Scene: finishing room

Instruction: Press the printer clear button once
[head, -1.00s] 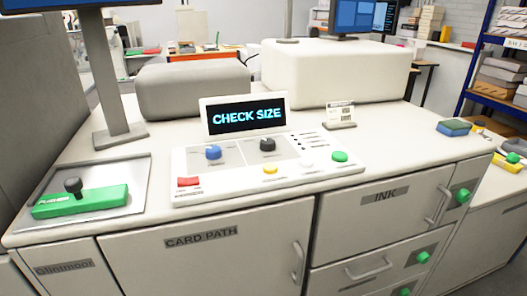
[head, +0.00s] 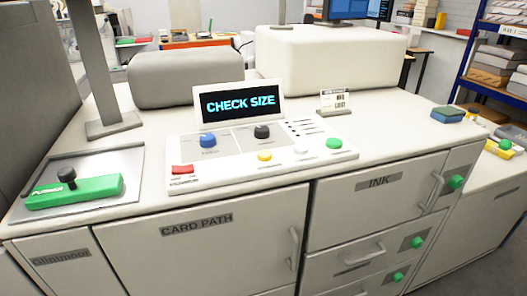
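The printer (head: 200,230) is a long white cabinet across the view. Its control panel (head: 222,171) lies on the top, with a display (head: 240,103) reading "CHECK SIZE". The panel carries a red button (head: 182,170), a yellow button (head: 264,156), a white button (head: 301,150) and a green button (head: 334,143). A blue knob (head: 207,140) and a black knob (head: 262,131) sit above them. The button labels are too small to read, so I cannot tell which one is clear. Neither of my grippers is in view.
A green block with a black knob (head: 75,191) lies on a metal plate at the left. A monitor stand (head: 103,80) rises behind it. A small label card (head: 335,101) stands behind the panel.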

